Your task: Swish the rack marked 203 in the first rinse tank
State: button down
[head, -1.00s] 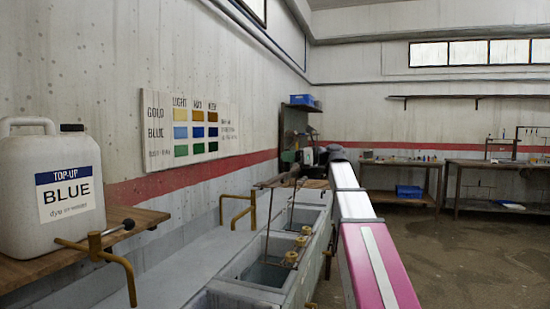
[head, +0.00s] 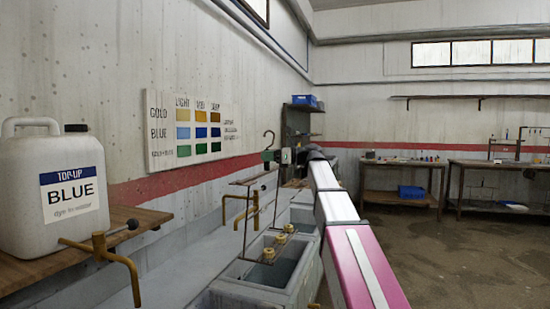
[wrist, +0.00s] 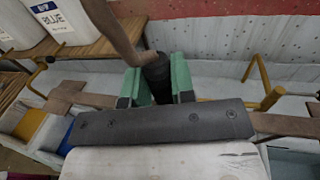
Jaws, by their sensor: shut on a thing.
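My gripper (head: 271,156) is shut on the dark grip (wrist: 157,78) of a hanging rack, with green fingers on either side of it. The rack's brown hook (head: 268,136) stands above the fingers. Its brown crossbar (head: 252,178) and a thin rod (head: 247,215) hang below, left of and above the tank row. In the wrist view the crossbar (wrist: 72,97) shows on both sides of the gripper. No number is readable on the rack. Grey tanks (head: 293,284) stand in a row below; I cannot tell which is the first rinse tank. The rack's lower end is hard to make out.
Yellow-brass tubes (head: 126,268) stand along the tank row. A white jug marked BLUE (head: 50,190) stands on a wooden shelf (head: 135,222) at left. A colour chart (head: 190,128) hangs on the wall. Benches (head: 400,165) stand far behind; the floor at right is clear.

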notch_tip(320, 180, down, 2)
jog(key=shift+f, duration=0.1)
jog(key=c, duration=1.7)
grip_release()
jog(key=shift+f, duration=0.15)
grip_shut()
notch_tip(320, 180, down, 18)
jog(key=shift+d+f, duration=0.15)
jog(key=shift+d, duration=0.05)
